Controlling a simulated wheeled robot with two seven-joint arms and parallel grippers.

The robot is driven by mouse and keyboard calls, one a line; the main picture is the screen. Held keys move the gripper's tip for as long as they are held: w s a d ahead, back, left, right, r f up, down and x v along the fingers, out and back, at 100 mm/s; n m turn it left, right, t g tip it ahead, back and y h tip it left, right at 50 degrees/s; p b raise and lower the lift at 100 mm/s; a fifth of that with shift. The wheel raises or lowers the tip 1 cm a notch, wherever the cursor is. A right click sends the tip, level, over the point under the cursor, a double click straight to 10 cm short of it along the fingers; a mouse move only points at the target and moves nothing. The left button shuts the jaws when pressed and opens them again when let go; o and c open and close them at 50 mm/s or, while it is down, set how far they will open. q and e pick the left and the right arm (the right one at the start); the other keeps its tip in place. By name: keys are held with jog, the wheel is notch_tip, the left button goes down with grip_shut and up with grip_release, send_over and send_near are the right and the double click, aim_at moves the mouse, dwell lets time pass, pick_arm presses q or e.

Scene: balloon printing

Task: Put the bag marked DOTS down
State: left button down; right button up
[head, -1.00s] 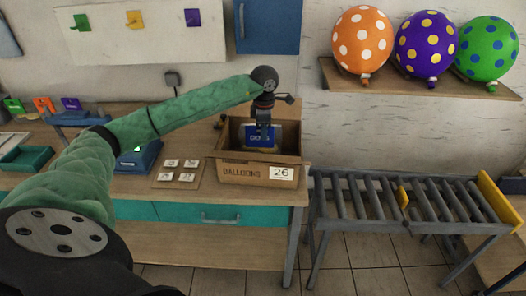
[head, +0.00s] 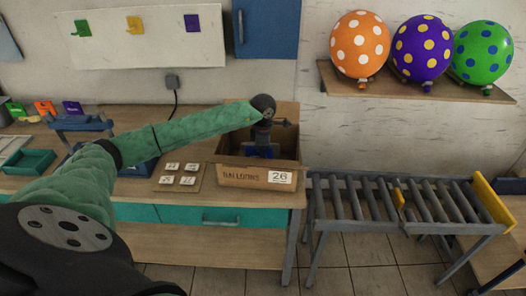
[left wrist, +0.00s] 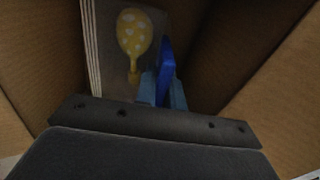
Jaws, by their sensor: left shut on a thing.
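My left gripper (head: 262,148) reaches down into an open cardboard box (head: 240,176) labelled BALLOONS and 26, on the wooden table. It is shut on the blue bag marked DOTS (head: 250,151), which is inside the box, mostly hidden by the gripper and the box's front wall. In the left wrist view, the blue bag (left wrist: 166,70) is seen edge-on between the fingers. A flat item with a yellow spotted balloon picture (left wrist: 132,35) stands beside it in the box. I cannot tell whether the bag touches the box floor. My right gripper is not in view.
A board with small number cards (head: 180,174) lies left of the box. A teal tray (head: 28,162) is at the far left. A roller conveyor (head: 400,200) stands to the right. Spotted balloons (head: 421,48) sit on a wall shelf (head: 400,88).

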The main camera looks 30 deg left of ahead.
pick_arm(q)
jog(key=shift+f, duration=0.1)
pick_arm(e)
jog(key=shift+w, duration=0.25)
pick_arm(q)
jog(key=c, duration=1.5)
grip_release()
jog(key=shift+r, duration=0.2)
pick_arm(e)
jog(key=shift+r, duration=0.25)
